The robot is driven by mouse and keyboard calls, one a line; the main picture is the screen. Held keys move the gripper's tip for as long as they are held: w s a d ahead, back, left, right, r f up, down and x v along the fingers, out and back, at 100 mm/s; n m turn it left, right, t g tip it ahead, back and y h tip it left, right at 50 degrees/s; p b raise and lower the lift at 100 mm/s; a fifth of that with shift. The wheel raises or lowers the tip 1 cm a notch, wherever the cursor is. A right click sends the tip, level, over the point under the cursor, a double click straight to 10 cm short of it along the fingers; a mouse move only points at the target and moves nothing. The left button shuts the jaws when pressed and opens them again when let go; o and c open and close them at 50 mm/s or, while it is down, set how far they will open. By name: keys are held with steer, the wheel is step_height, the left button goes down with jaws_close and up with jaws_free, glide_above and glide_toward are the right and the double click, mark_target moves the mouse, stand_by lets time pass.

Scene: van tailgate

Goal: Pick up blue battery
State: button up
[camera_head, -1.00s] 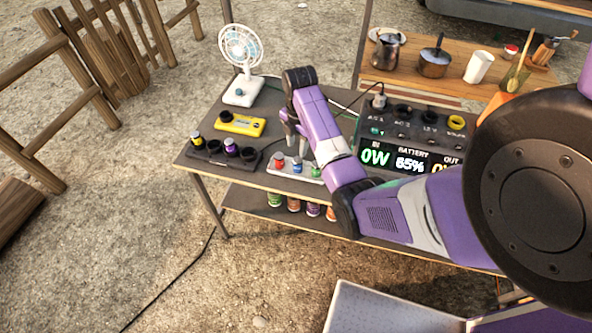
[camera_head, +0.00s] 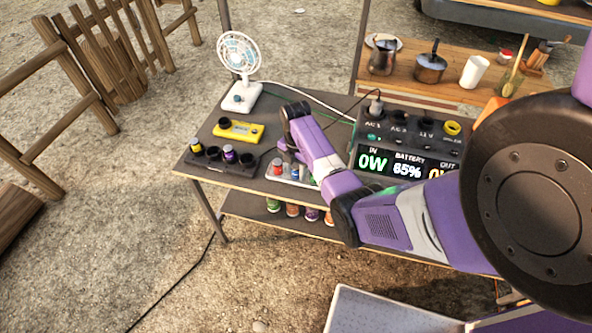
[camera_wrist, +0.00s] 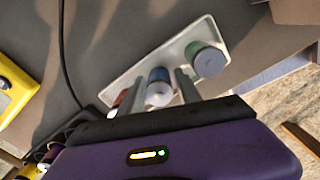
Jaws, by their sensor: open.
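The blue battery (camera_wrist: 159,93) stands in a pale tray (camera_wrist: 128,84) on the table. In the wrist view it lies between the two fingers of my gripper (camera_wrist: 160,78), which is open with one finger on each side. Whether the fingers touch it I cannot tell. A green battery (camera_wrist: 207,60) stands to its right in the tray. A red battery (camera_wrist: 120,99) is to its left, partly behind the left finger. In the head view my gripper (camera_head: 287,158) is down at the tray (camera_head: 271,175), and my arm hides much of the batteries.
A dark holder (camera_head: 213,167) with yellow and purple batteries, a yellow device (camera_head: 238,130) and a fan (camera_head: 239,62) are on the left of the table. The power station (camera_head: 428,146) stands close on the right. Cans sit on the lower shelf.

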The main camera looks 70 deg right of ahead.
steer(key=shift+c, duration=0.4)
jaws_close()
steer(key=shift+r, duration=0.15)
